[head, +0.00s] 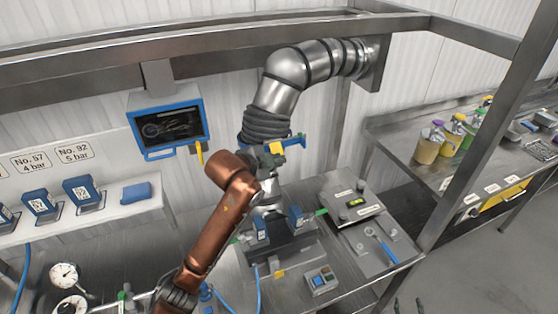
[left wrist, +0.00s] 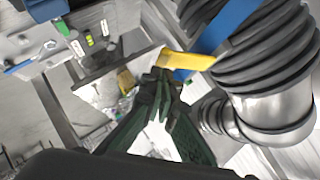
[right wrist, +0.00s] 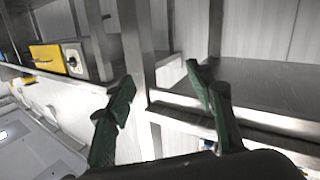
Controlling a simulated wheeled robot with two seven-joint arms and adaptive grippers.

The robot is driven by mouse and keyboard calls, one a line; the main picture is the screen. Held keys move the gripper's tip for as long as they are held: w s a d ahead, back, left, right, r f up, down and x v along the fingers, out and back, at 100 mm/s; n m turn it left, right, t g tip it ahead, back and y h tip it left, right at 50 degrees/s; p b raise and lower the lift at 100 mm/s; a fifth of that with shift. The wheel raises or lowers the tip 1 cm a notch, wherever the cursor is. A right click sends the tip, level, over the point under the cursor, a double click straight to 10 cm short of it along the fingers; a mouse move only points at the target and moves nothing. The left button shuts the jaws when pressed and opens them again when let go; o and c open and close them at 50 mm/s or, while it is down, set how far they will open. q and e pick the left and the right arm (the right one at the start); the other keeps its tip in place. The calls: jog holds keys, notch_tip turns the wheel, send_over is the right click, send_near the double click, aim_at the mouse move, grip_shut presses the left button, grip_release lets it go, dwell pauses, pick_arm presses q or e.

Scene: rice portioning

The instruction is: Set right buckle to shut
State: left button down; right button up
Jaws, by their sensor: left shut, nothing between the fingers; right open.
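A yellow buckle lever (head: 277,147) sits on a blue clamp band (head: 299,140) around the lower end of a ribbed grey hose (head: 266,124). In the left wrist view the yellow lever (left wrist: 190,61) sticks out from the blue band (left wrist: 230,22) beside the ribbed hose (left wrist: 265,60). My left gripper (left wrist: 163,75) is shut and empty, its tips right at the lever's free end; I cannot tell whether they touch. In the head view this gripper (head: 270,160) is partly hidden by its arm.
A blue-framed box (head: 170,125) with a yellow handle (head: 200,152) hangs left of the hose. Below the hose are blue clamps and a panel (head: 353,207) on the bench. A steel post (head: 490,120) stands right, before a side bench with jars (head: 428,147).

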jog(key=s+a+f+g+y, duration=0.1)
jog(key=s+a+f+g, duration=0.2)
jog(key=s+f, duration=0.35)
jog(key=s+a+f+g+y, duration=0.1)
jog(key=s+a+f+g, duration=0.2)
jog(key=f, duration=0.7)
jog(key=s+a+f+g, duration=0.2)
jog(key=s+a+f, duration=0.2)
jog(key=f, duration=0.4)
pick_arm(q)
jog(key=shift+f, duration=0.35)
pick_arm(e)
jog(key=s+a+f+g, duration=0.2)
jog(key=s+a+f, duration=0.1)
jog(key=s, duration=0.6)
jog(key=s+a+f+n+g+y, duration=0.1)
jog(key=s+a+f+g, duration=0.2)
jog(key=s+f, duration=0.3)
jog(key=s+a+f+g, duration=0.3)
jog(key=s+a+f, duration=0.1)
jog(key=s, duration=0.8)
jog(key=shift+s+f+n+y, duration=0.2)
jog(key=shift+s+n+y, duration=0.1)
jog(key=shift+n+y, duration=0.1)
